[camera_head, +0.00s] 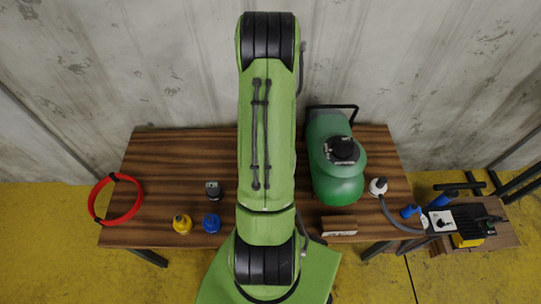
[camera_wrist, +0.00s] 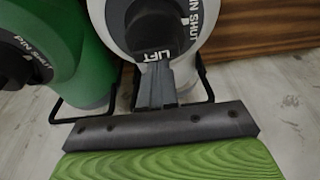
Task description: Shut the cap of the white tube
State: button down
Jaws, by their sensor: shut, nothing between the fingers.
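The white tube (camera_wrist: 106,28) stands at the top middle of the wrist view, cut off by the top edge. Its black cap (camera_wrist: 147,22) carries the words "PIN SHUT" and a "LIFT" tab. I cannot tell whether the cap is raised or flush. My gripper (camera_wrist: 158,69) is shut and empty, its fingertips right at the "LIFT" edge of the cap; I cannot tell whether they touch. In the head view my arm hides the white tube and the gripper.
A green tube (camera_head: 338,189) with a black cap (camera_head: 342,150) stands just right of my arm; it also shows in the wrist view (camera_wrist: 85,75). The wooden table (camera_head: 165,160) holds a red ring (camera_head: 119,215), yellow and blue fittings (camera_head: 182,223) and a wooden block (camera_head: 338,225).

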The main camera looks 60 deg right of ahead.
jog(key=shift+s+a+f+b, duration=0.25)
jog(key=shift+s+a+f, duration=0.05)
jog(key=shift+a, duration=0.25)
jog(key=shift+s+a+f+b, duration=0.2)
jog(key=shift+s+a+f, duration=0.1)
jog(key=shift+a, duration=0.2)
jog(key=r+p, duration=0.1)
jog(key=r, duration=0.1)
jog(key=r+p, duration=0.2)
jog(key=r, duration=0.1)
jog(key=r+p, duration=0.2)
jog(key=shift+w+d+r, duration=0.2)
jog(key=shift+d+r, duration=0.05)
jog(key=shift+d, duration=0.05)
jog(key=shift+f, duration=0.1)
